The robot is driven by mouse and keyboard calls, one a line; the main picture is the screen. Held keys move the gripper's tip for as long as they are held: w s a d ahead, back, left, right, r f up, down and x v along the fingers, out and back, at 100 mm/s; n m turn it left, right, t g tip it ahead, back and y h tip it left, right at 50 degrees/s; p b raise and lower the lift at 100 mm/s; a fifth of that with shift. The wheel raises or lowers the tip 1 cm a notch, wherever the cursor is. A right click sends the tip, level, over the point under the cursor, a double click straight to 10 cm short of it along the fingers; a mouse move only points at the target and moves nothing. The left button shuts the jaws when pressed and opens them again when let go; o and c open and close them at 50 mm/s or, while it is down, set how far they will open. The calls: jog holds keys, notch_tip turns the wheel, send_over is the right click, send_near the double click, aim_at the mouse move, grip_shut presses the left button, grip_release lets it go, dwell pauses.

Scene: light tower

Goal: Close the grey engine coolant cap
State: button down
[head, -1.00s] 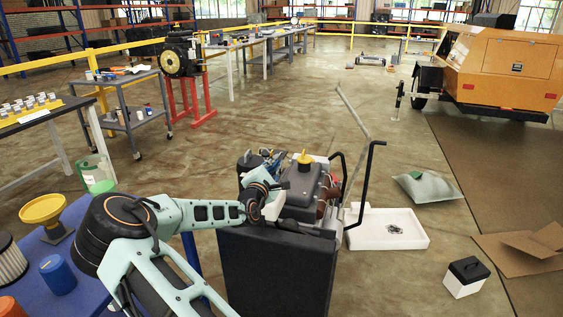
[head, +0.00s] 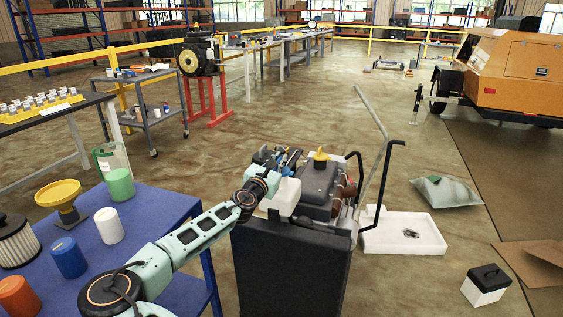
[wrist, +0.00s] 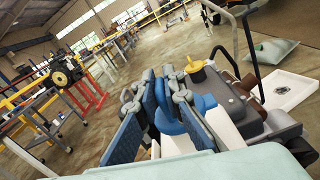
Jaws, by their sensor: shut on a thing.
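The machine's white coolant tank (head: 283,198) stands at its near left corner, left of the dark engine block (head: 318,184). My gripper (wrist: 165,98) is at the tank's top, its blue-grey fingers closed around a rounded blue-grey piece (wrist: 168,120), which appears to be the coolant cap. The fingers and my wrist hide much of it, so I cannot tell how it sits on the tank's neck. In the head view my gripper is over the tank's left side. A yellow cap (head: 320,154) on the engine is apart from my gripper; it also shows in the wrist view (wrist: 194,68).
A black panel (head: 290,270) forms the machine's near side. A bent handle (head: 385,170) rises at its right. A blue table (head: 150,205) with several containers is at the left. A white tray (head: 405,232) lies on the floor at the right.

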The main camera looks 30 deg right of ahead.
jog(key=shift+w+a+f, duration=0.1)
jog(key=shift+w+a, duration=0.25)
jog(key=c, duration=2.1)
grip_release()
jog(key=shift+s+d, duration=0.1)
jog(key=shift+s, duration=0.1)
jog(key=v, duration=1.2)
jog(key=shift+f, duration=0.15)
